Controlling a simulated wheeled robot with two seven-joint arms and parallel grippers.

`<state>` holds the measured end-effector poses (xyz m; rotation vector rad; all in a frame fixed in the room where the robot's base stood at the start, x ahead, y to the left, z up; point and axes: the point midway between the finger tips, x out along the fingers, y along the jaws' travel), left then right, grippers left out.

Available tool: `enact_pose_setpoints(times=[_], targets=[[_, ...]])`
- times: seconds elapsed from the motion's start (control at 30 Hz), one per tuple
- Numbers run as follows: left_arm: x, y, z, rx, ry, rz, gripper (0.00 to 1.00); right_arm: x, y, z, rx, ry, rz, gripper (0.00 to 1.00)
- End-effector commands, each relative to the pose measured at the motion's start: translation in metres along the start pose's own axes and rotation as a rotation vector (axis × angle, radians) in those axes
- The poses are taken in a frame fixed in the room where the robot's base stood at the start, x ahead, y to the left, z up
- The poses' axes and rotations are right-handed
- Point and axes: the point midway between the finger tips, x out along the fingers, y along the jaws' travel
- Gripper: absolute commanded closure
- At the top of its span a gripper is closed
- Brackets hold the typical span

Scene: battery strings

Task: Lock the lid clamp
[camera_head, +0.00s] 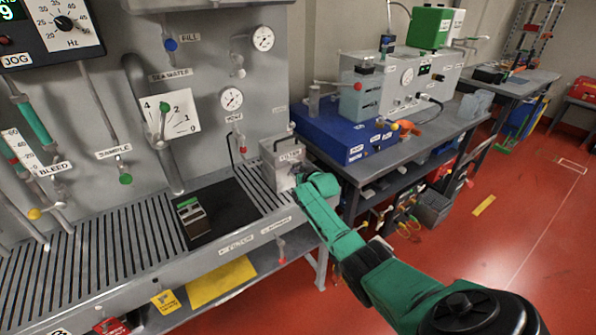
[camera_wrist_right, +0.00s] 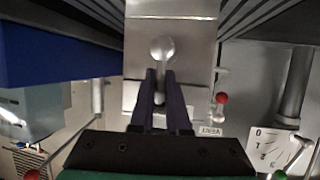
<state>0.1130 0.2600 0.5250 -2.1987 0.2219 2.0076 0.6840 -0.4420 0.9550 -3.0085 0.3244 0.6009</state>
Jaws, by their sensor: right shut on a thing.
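A small grey metal box (camera_head: 278,168) with a label on its face stands at the right end of the slatted bench, beside the blue case. In the right wrist view, a metal lever with a round pale knob (camera_wrist_right: 161,48) lies against the box's steel surface (camera_wrist_right: 193,32); it appears to be the lid clamp. My right gripper (camera_wrist_right: 162,78) has its two dark fingers closed around the lever's stem, just below the knob. In the head view my right gripper (camera_head: 303,181) is at the box's right side and hides part of it. My left gripper is not in view.
A blue case (camera_head: 335,138) stands close to the right of the box, on a grey table. A black mat (camera_head: 222,207) with a small device (camera_head: 191,213) lies to the left. Pipes, gauges and valve handles line the panel behind. Red floor is open at the right.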

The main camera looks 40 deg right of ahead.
Motion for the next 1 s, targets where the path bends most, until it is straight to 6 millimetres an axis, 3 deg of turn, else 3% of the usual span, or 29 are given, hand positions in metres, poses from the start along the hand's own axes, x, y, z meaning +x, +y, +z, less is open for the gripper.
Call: enact_pose_setpoints(times=[0.27,0.3,0.37,0.77,1.0], targets=[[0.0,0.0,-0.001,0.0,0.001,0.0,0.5,0.0,0.001,0.0,0.003,-0.001,0.001,1.0],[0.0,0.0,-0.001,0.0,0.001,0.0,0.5,0.0,0.001,0.0,0.003,-0.001,0.001,0.75],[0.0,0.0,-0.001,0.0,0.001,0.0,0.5,0.0,0.001,0.0,0.003,0.0,0.001,0.57],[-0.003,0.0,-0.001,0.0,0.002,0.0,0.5,-0.004,0.0,-0.001,0.0,-0.001,-0.001,0.57],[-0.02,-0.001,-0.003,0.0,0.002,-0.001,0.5,-0.032,0.0,-0.003,0.0,-0.001,0.0,0.57]])
